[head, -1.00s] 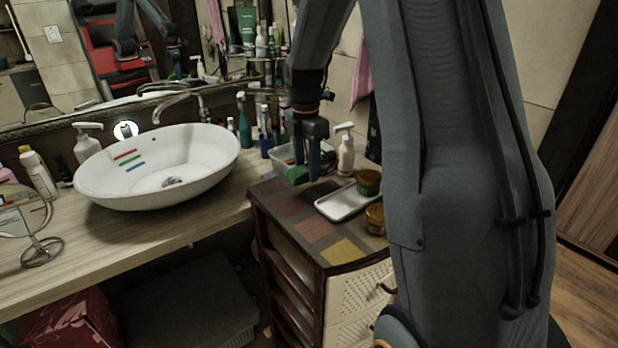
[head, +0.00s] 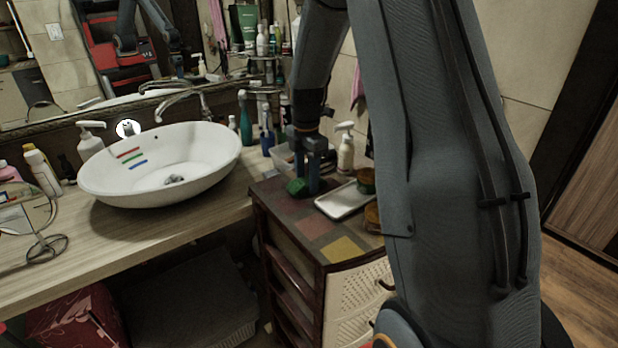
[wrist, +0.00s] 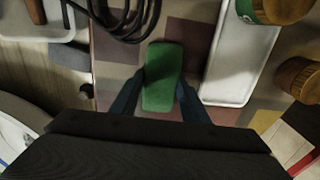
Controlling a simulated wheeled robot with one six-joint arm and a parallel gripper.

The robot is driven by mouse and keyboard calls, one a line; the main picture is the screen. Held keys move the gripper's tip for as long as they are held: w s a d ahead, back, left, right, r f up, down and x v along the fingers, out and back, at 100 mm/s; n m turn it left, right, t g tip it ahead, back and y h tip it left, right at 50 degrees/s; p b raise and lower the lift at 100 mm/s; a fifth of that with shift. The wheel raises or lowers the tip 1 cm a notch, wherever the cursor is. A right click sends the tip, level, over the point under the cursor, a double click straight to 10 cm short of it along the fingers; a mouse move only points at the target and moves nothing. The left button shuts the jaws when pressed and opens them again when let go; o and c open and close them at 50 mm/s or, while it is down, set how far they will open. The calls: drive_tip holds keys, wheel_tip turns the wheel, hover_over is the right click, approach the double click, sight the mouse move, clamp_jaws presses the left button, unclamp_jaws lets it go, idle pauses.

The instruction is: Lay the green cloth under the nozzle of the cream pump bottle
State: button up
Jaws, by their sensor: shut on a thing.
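The green cloth (head: 297,187) is a small folded pad. My gripper (head: 309,184) is shut on it, low over the left back part of the checkered cabinet top (head: 318,228). In the wrist view the cloth (wrist: 163,77) lies between the two fingers (wrist: 160,98). I cannot tell whether it touches the top. A cream pump bottle (head: 346,152) stands upright behind and right of the gripper, apart from the cloth. Another pale pump bottle (head: 91,140) stands behind the basin at the left; its nozzle points right.
A white tray (head: 342,203) lies close right of the gripper, with a green-and-brown jar (head: 367,180) by its far end. A brown jar (wrist: 299,79) stands farther right. A pale bin (head: 284,156) is behind the gripper. The white basin (head: 165,185) is left; the front cabinet top is clear.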

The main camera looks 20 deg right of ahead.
sight(307, 179)
drive_tip(key=o, duration=1.1)
drive_tip(key=shift+s+f, duration=0.25)
drive_tip(key=shift+f, duration=0.2)
drive_tip(key=shift+a, duration=0.1)
drive_tip(key=shift+w+r, duration=0.15)
drive_tip(key=shift+r, duration=0.4)
wheel_tip(307, 179, up, 12)
drive_tip(key=b, duration=0.3)
drive_tip(key=shift+w, duration=0.2)
drive_tip(key=shift+s, duration=0.1)
